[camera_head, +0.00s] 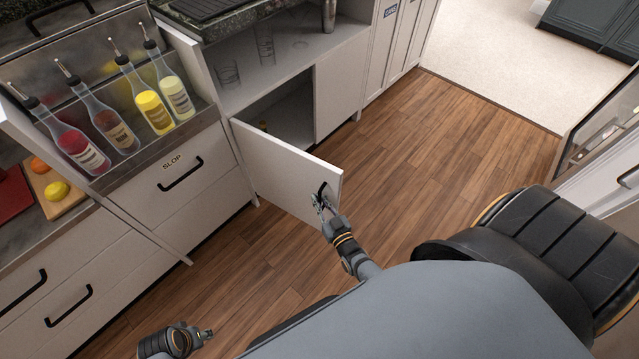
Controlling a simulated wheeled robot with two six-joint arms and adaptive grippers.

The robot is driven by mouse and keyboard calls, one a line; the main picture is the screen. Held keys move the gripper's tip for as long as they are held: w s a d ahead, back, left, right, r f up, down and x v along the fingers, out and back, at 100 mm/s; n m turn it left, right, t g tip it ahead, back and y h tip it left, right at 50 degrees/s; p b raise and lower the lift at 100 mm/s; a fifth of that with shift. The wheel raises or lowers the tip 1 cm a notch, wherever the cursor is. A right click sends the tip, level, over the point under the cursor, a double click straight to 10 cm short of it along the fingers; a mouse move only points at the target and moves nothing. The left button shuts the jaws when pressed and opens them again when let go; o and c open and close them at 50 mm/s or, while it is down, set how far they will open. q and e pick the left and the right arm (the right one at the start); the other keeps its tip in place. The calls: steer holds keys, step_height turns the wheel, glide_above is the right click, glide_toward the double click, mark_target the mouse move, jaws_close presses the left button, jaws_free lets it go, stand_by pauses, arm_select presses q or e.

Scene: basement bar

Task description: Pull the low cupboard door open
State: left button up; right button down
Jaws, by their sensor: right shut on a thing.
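The low cupboard door (283,172) is white and stands ajar, swung out from the counter on its left edge. The cupboard's dark-edged inside (290,118) shows behind it, with a small brownish thing partly hidden by the door's top. A black handle (323,188) sits near the door's free edge. My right gripper (322,203) is at this handle and shut on it; its fingers partly cover the handle. My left gripper (207,334) is low at the bottom left, over the floor, apart from the door; its fingers are too small to judge.
A rack with several bottles (150,110) stands left of the cupboard, above a drawer marked SLOP (180,172). Glasses (229,74) stand on the shelf above the cupboard. Wooden floor (440,140) is clear beyond the door.

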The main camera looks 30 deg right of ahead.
steer(key=shift+s+d+f, duration=0.1)
steer(key=shift+s+f, duration=0.15)
steer(key=c, duration=1.7)
jaws_free()
steer(key=shift+r, duration=0.15)
steer(key=s, duration=1.2)
steer(key=shift+a, duration=0.25)
